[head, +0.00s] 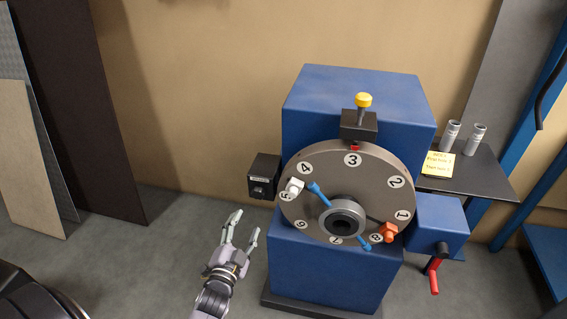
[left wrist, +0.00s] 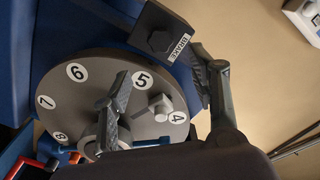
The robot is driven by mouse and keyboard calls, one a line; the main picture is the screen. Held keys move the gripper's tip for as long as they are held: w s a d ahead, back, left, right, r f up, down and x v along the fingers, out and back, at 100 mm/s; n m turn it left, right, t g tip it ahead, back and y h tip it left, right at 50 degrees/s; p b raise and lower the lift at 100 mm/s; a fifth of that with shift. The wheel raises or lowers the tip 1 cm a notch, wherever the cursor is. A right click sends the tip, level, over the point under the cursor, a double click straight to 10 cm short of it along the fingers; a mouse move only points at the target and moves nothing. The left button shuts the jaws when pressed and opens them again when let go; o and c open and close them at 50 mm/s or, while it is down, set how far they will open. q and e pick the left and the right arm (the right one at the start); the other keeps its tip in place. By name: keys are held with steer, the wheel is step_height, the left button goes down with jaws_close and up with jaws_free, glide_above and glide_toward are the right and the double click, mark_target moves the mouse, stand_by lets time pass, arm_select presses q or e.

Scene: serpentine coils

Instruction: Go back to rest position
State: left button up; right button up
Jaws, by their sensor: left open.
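My left gripper (head: 241,232) is open and empty in the head view, over the floor to the left of the blue machine (head: 352,92). In the left wrist view its two spread fingers (left wrist: 160,95) show in front of the numbered disc (left wrist: 75,105); I cannot tell the exact distance, but nothing is between them in the head view. The same grey disc (head: 325,165) faces me in the head view, with numbers around its rim. My right gripper is in neither view.
A black brake box (head: 264,176) sits left of the disc. A red-handled crank (head: 434,277) is at right. A shelf (head: 487,178) holds two cans and a yellow note. Panels lean at left; floor between is clear.

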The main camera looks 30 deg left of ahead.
arm_select(q)
steer(key=s+d+f+n+g+h, duration=0.1)
steer(key=s+d+f+g, duration=0.15)
steer(key=f, duration=0.65)
steer(key=s+d+f+g+h, duration=0.15)
steer(key=s+d+f, duration=0.25)
steer(key=f, duration=0.5)
steer(key=s+d+f+n+g+h, duration=0.1)
steer(key=s+d+f+g, duration=0.25)
steer(key=f, duration=0.55)
steer(key=s+f+g, duration=0.3)
steer(key=s+f, duration=0.2)
steer(key=s, duration=0.5)
steer(key=s+d+f+n+g, duration=0.1)
steer(key=s+f+g, duration=0.2)
steer(key=s+f, duration=0.3)
steer(key=s+f+n+g, duration=0.1)
steer(key=s+f+g, duration=0.2)
steer(key=s, duration=1.2)
step_height(320, 180, down, 3)
steer(key=shift+s+d+f+h, duration=0.15)
steer(key=shift+s+f+h, duration=0.05)
steer(key=shift+h, duration=0.25)
